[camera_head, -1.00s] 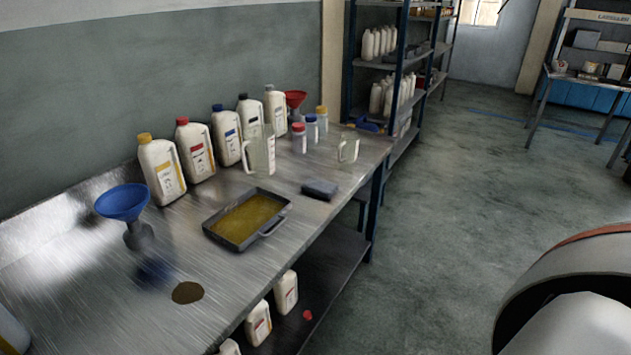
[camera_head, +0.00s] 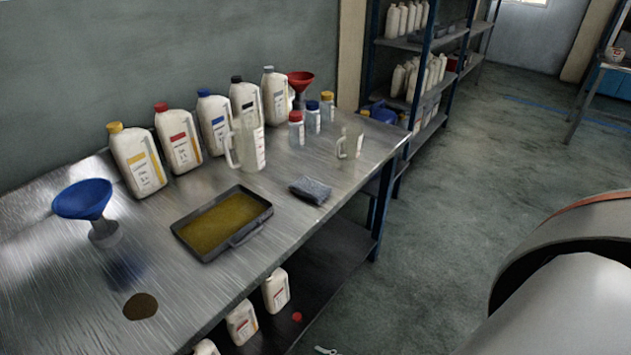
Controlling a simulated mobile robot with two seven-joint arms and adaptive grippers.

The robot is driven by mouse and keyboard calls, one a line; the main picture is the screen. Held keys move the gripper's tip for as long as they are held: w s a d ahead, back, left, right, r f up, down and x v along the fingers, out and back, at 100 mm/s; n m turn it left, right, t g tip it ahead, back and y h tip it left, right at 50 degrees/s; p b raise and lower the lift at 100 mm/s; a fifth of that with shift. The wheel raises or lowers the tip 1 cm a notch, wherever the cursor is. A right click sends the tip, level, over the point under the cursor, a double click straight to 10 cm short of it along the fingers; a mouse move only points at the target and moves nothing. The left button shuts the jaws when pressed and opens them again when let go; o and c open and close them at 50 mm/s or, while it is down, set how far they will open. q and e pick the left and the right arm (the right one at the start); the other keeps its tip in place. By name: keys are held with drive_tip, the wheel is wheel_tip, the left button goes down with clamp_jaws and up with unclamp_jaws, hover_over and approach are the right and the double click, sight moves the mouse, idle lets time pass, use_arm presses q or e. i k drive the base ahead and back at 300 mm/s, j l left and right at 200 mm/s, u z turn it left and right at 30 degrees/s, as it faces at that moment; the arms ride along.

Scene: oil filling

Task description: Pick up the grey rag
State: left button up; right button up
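The grey rag (camera_head: 311,190) lies folded near the front edge of the metal workbench (camera_head: 285,222). It is to the right of a dark tray (camera_head: 182,232) holding yellow-brown oil, with a small gap between them. Neither of my grippers shows in the head view. Only a part of my own arm shows at the lower right, well away from the rag.
Several oil bottles (camera_head: 137,165) stand along the wall. A clear jug (camera_head: 248,146) stands behind the tray and a smaller one (camera_head: 350,145) right of the rag. A blue funnel (camera_head: 84,198) and a dark oil spot (camera_head: 140,306) are at left.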

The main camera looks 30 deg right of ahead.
sight(316, 191)
drive_tip(key=i+l, duration=0.1)
drive_tip(key=l, duration=0.55)
drive_tip(key=i+l, duration=0.1)
drive_tip(key=l, duration=0.55)
drive_tip(key=i+l+u, duration=0.1)
drive_tip(key=l, duration=0.5)
